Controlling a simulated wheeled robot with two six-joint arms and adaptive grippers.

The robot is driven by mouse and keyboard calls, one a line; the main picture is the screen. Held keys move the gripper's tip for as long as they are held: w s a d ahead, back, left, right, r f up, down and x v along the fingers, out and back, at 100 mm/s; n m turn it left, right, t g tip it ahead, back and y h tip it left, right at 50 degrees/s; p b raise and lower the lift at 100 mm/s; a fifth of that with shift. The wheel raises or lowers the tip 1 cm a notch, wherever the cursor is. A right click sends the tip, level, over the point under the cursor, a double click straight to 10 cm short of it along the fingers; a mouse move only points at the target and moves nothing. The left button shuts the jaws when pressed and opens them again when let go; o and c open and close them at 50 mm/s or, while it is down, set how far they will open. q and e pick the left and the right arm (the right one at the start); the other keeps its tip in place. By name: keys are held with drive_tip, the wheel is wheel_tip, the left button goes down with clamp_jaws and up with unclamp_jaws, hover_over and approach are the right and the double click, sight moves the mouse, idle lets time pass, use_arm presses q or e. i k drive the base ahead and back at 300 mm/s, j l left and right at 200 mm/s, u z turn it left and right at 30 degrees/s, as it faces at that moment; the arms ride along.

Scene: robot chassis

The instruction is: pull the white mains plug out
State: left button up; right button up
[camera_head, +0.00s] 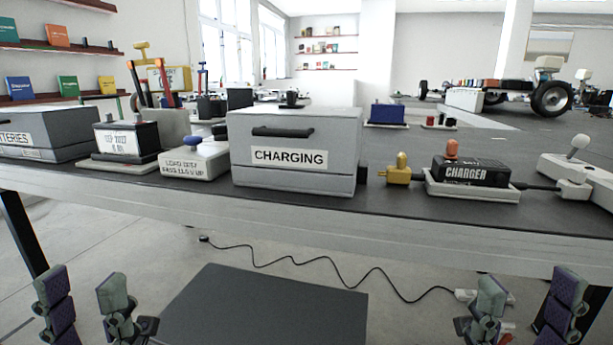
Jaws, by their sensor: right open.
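A white plug-like piece with a round knob on top (577,147) sits on a white block at the table's right edge. A black cable runs to it from the black charger (470,171); the block is partly cut off by the frame, and I cannot tell how far the plug is seated. My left gripper (82,280) is open and empty at the bottom left, in front of and below the table edge. My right gripper (531,279) is open and empty at the bottom right, also below the table edge and apart from the plug.
A grey CHARGING box (290,177) stands mid-table, with a brass-coloured connector (401,168) right of it. A battery (128,141) and a BATTERIES box (45,132) stand left. A black cable (330,267) crosses the floor to a white strip (470,297).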

sight(573, 188)
drive_tip(key=k+j+z, duration=0.1)
drive_tip(key=z, duration=1.4)
